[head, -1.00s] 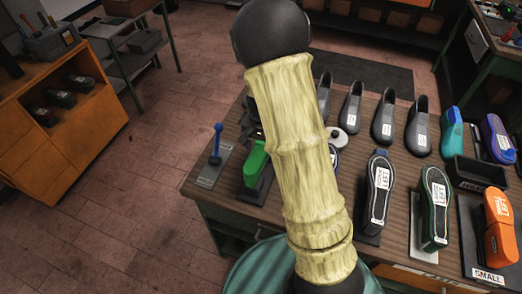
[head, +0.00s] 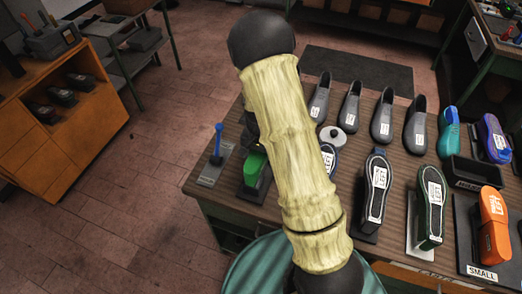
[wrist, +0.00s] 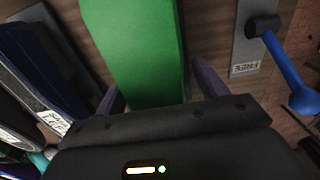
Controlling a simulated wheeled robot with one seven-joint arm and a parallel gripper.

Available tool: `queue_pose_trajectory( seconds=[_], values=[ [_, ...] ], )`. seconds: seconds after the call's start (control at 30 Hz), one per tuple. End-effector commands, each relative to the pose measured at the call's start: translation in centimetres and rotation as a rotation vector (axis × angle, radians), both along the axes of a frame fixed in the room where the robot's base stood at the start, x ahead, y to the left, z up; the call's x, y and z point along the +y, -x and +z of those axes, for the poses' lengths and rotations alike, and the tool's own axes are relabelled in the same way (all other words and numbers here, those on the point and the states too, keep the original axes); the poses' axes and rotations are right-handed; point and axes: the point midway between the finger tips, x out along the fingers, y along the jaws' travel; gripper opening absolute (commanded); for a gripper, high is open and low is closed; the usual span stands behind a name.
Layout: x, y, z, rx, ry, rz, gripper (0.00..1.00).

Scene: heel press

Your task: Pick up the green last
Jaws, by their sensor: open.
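The green last (head: 254,170) stands near the left end of the brown bench, partly hidden by my arm in the head view. In the wrist view the green last (wrist: 135,45) runs up from my gripper to the top edge. My gripper (wrist: 158,90) is open, with one finger on each side of the green last. I see no clear contact between the fingers and the last. In the head view my gripper is mostly hidden behind my arm, with a dark part showing just behind the last.
A blue-handled lever (head: 218,140) on a grey plate stands left of the green last. A dark blue shoe (wrist: 38,65) lies close on the other side. Grey lasts (head: 351,105), soled shoes (head: 376,190) and an orange last (head: 494,225) fill the bench to the right.

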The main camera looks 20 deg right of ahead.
Motion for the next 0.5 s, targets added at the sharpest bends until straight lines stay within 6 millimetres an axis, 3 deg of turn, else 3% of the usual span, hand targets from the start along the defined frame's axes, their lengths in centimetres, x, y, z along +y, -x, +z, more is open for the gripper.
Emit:
queue_pose_trajectory(
  seconds=[0.33,0.5],
  values=[
    [-0.01,0.01,0.02,0.0,0.0,0.0,0.72],
    [-0.01,0.01,0.03,0.0,0.0,0.0,0.4]
  ],
)
